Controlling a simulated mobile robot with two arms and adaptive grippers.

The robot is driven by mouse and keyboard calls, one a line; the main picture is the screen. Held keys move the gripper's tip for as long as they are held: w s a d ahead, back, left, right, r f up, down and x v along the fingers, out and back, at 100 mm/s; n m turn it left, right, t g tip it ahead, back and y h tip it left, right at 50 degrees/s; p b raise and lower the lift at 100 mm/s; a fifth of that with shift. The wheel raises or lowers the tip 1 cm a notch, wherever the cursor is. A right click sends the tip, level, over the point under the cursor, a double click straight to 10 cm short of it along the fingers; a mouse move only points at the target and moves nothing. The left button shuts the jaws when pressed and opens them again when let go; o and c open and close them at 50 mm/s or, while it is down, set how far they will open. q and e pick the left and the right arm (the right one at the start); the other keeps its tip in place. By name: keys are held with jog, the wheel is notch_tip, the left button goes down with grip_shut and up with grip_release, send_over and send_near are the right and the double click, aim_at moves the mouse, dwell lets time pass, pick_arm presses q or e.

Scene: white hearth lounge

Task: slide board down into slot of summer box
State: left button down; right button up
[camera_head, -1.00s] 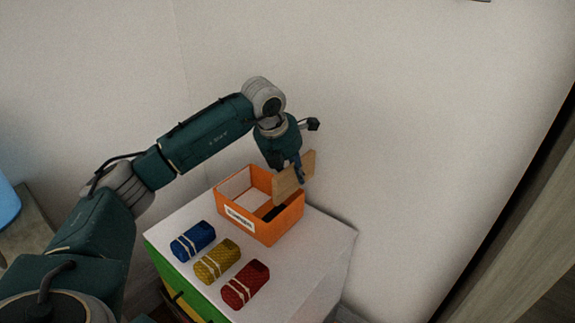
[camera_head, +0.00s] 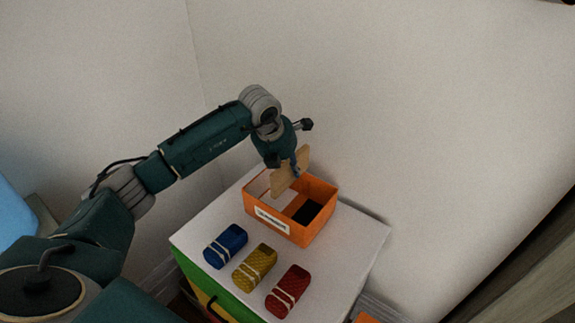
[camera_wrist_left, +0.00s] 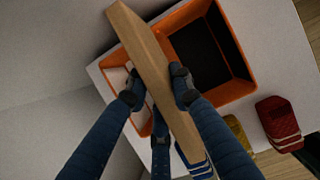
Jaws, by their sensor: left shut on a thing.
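The board (camera_head: 284,181) is a flat light-wood panel. My left gripper (camera_head: 296,166) is shut on it and holds it on edge over the orange box with the white label. In the left wrist view, the gripper (camera_wrist_left: 157,90) has its fingers on both sides of the board (camera_wrist_left: 143,48). The box (camera_head: 316,232) stands on a white cabinet top, with a pale area on one side of the board and a dark-floored area on the other. The slot itself is hidden, and I cannot tell whether the board's lower edge is inside the box. My right gripper is not in view.
Blue (camera_head: 225,246), yellow (camera_head: 254,267) and red (camera_head: 287,291) banded bundles lie in a row before the box on the white cabinet top (camera_head: 346,262). A pale wall rises close behind. The top right of the box is clear.

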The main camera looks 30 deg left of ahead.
pick_arm(q)
notch_tip(320, 180, down, 2)
jog(key=shift+a+f+b, duration=0.15)
jog(key=shift+b, duration=0.3)
jog(key=shift+f+b, duration=0.5)
jog(key=shift+f, duration=0.35)
jog(key=shift+f+b, duration=0.3)
jog(key=shift+f, duration=0.25)
notch_tip(320, 180, down, 4)
jog(key=b, duration=0.2)
jog(key=shift+f+b, duration=0.1)
jog(key=shift+b, duration=0.25)
jog(key=shift+f+b, duration=1.6)
jog(key=shift+f, duration=0.45)
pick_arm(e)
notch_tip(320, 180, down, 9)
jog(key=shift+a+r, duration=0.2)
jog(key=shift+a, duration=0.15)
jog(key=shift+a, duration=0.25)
